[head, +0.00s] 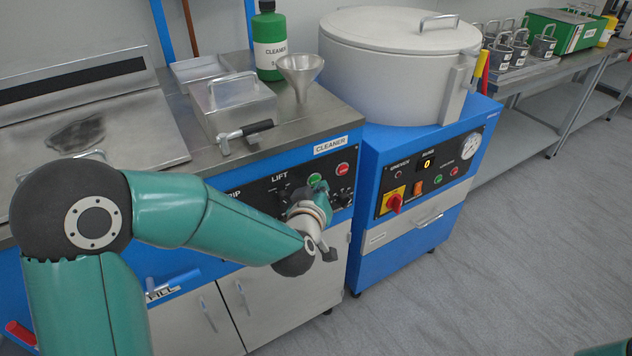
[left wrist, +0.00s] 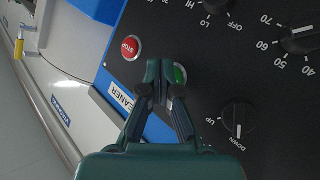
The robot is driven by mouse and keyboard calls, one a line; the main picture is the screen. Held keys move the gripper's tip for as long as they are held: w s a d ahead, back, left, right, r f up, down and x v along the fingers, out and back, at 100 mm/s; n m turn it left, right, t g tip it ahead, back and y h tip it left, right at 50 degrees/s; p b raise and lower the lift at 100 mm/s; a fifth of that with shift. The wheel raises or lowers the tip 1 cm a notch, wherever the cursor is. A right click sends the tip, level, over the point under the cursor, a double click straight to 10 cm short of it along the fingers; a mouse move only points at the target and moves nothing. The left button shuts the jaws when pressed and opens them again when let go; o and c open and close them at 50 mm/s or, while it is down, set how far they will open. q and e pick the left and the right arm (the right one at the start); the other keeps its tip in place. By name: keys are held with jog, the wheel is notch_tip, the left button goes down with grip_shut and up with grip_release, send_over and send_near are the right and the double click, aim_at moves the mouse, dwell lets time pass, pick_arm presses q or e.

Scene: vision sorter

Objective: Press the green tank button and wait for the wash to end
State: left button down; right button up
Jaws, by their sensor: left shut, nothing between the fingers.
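The green button (head: 315,179) sits on the black control panel of the cleaner tank, left of the red STOP button (head: 342,169). In the left wrist view the green button (left wrist: 180,74) is partly hidden behind my left gripper (left wrist: 162,72), and the red STOP button (left wrist: 131,47) lies up and to the left. My left gripper is shut and empty, its fingertips in front of the panel right at the green button. I cannot tell whether they touch it. In the head view my wrist largely hides the fingers. My right gripper is not in view.
Dark knobs (left wrist: 238,120) flank the green button on the panel. A lidded metal basin (head: 233,105), funnel (head: 300,72) and green cleaner bottle (head: 269,42) stand on top. A blue machine with a round white drum (head: 395,75) stands right. Floor at right is clear.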

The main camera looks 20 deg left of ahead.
pick_arm(q)
jog(key=shift+w+a, duration=0.25)
jog(key=shift+a, duration=0.1)
dwell(0.6)
jog(key=shift+d, duration=0.1)
jog(key=shift+s+d, duration=0.5)
jog(key=shift+d, duration=0.1)
jog(key=s+d, duration=0.1)
jog(key=d, duration=0.1)
jog(key=s+d, duration=0.2)
dwell(0.5)
dwell(0.6)
